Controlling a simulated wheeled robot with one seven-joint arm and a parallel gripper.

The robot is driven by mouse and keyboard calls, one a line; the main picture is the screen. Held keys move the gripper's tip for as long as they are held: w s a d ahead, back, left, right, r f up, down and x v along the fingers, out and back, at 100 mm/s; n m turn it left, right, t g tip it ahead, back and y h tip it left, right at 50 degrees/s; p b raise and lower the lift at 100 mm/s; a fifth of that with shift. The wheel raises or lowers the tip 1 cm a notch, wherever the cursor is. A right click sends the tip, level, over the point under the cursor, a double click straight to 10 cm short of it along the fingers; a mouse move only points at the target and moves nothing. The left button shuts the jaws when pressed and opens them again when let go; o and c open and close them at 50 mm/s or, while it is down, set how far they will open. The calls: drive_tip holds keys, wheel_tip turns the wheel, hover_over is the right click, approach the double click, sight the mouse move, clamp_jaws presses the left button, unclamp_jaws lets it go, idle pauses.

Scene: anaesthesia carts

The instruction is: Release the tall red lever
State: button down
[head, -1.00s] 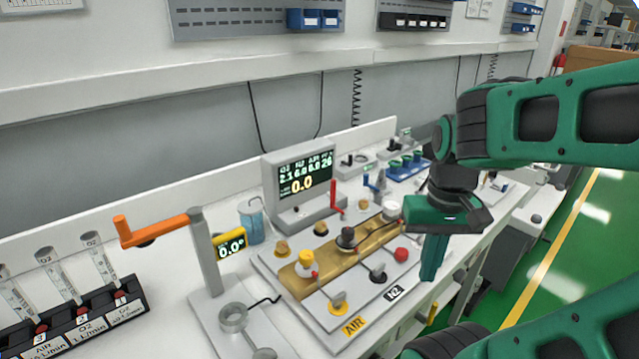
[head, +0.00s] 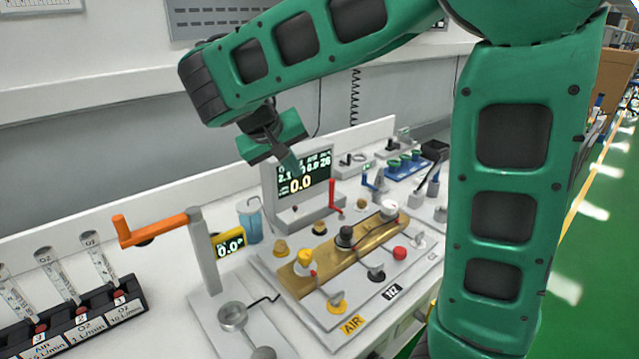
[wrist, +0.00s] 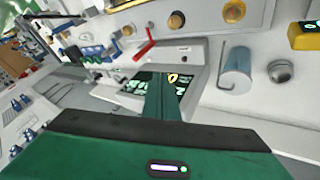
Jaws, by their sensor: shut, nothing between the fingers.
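The tall red lever (head: 332,195) stands upright at the right front of the grey display unit (head: 300,213). In the wrist view the red lever (wrist: 144,45) shows above the gripper, slanting, and apart from it. My gripper (head: 294,162) is above and to the left of the lever in the head view, in front of the upper left of the unit's screen. Its fingers look closed together and empty. In the wrist view the fingers (wrist: 166,97) point over the screen and hide part of it.
A gold manifold with yellow, black and white knobs sits on a plate (head: 416,262) in front of the unit. An orange-handled post (head: 204,250) stands left, beside a blue cup (head: 250,222). Flow tubes stand in a black rack (head: 128,309) far left.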

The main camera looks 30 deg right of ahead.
drive_tip(key=shift+d, duration=0.1)
drive_tip(key=w+d+f, duration=0.3)
drive_tip(key=d+f, duration=0.5)
drive_tip(key=d, duration=0.1)
idle(0.5)
